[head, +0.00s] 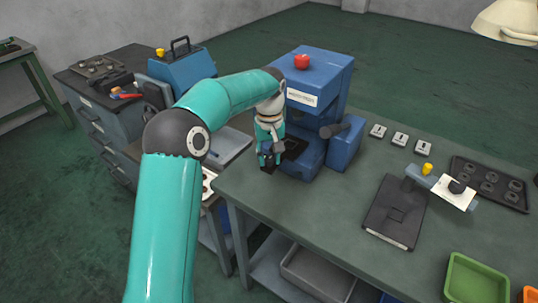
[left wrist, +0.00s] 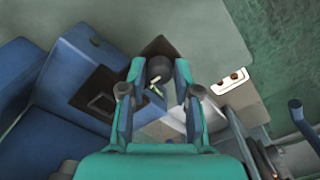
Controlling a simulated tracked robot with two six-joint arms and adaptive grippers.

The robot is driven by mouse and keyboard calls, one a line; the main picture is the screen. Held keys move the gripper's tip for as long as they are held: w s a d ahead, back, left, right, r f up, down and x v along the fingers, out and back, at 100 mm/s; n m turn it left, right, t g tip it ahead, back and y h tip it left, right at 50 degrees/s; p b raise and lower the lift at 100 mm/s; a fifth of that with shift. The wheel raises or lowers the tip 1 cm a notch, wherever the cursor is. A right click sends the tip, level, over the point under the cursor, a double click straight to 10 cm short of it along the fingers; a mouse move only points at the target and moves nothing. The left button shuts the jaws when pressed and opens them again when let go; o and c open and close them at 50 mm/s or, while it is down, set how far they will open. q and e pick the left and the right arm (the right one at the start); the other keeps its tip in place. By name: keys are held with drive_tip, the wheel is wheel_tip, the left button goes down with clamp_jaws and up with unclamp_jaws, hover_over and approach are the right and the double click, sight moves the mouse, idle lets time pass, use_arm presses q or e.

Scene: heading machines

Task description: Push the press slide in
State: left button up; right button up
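The blue press (head: 318,78) stands at the back left of the green workbench, with a red button (head: 301,61) on top and a pale label on its front. A dark plate, which looks like the press slide (head: 294,147), shows at its base, partly hidden by my left gripper (head: 268,160). In the left wrist view, a dark knob (left wrist: 160,68) sits between the fingertips of my left gripper (left wrist: 159,66), over the dark plate (left wrist: 160,44). The fingers are apart, with a small gap visible beside the knob; contact is unclear. My right gripper is not in view.
A dark handle (head: 334,130) sticks out from the press's right side. Several white labelled blocks (head: 400,139), a black plate fixture (head: 397,212) and a dark tray (head: 490,184) lie to the right. A green bin (head: 474,280) is at the front right.

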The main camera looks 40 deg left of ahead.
use_arm(q)
drive_tip(key=shift+o, duration=1.2)
wheel_tip(320, 180, up, 12)
drive_tip(key=shift+f, duration=0.1)
drive_tip(key=s+d+r+t+y+b, duration=0.3)
drive_tip(key=s+d+r+y+b, duration=0.1)
drive_tip(key=s+d+b, duration=0.15)
drive_tip(key=shift+h, duration=0.3)
drive_tip(key=x, duration=1.7)
drive_tip(key=shift+w, duration=0.35)
